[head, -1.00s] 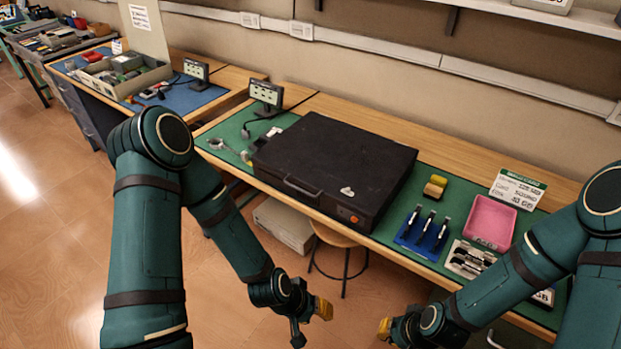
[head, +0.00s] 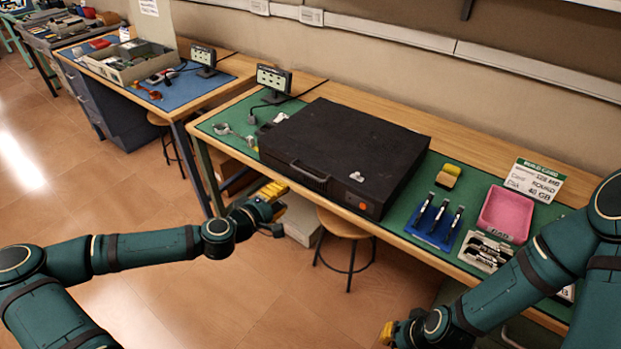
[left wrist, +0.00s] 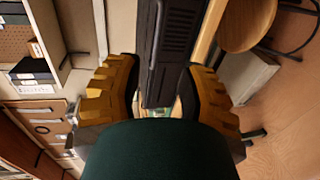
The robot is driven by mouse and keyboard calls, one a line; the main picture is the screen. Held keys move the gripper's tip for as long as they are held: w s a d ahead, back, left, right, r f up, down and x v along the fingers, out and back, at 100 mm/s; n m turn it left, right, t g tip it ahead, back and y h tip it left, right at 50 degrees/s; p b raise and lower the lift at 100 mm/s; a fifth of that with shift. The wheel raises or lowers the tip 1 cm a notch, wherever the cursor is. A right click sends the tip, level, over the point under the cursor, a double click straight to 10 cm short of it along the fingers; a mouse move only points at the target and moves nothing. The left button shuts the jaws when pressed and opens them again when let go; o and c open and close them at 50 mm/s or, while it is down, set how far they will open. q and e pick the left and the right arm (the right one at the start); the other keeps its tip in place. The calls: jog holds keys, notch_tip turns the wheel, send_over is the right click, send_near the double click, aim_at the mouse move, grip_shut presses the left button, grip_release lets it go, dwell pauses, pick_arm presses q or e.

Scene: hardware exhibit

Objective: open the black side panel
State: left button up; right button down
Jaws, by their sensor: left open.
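The black case (head: 345,150) lies flat on the green mat of the workbench. Its front face has a carry handle (head: 308,172) at the left and an orange round button (head: 357,205) at the right. My left gripper (head: 270,198), with yellow fingertips, is in front of the bench edge, a little below and left of the handle, apart from the case. In the left wrist view the open left gripper (left wrist: 160,92) has the black case (left wrist: 172,50) showing between and beyond its fingers. My right gripper (head: 388,332) is low at the bottom, partly cut off; its jaws are unclear.
A pink tray (head: 506,213), a blue tool holder (head: 434,223) and a yellow sponge (head: 448,175) sit right of the case. A small screen (head: 274,79) stands behind left. A round stool (head: 342,224) and a pale box (head: 300,222) are below the bench edge.

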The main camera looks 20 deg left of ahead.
aim_at(311, 176)
pick_arm(q)
jog(key=b+x, duration=0.1)
jog(key=x, duration=1.2)
jog(key=shift+w+a+b, duration=0.1)
jog(key=shift+w+b, duration=0.3)
jog(key=shift+o, duration=0.3)
grip_shut()
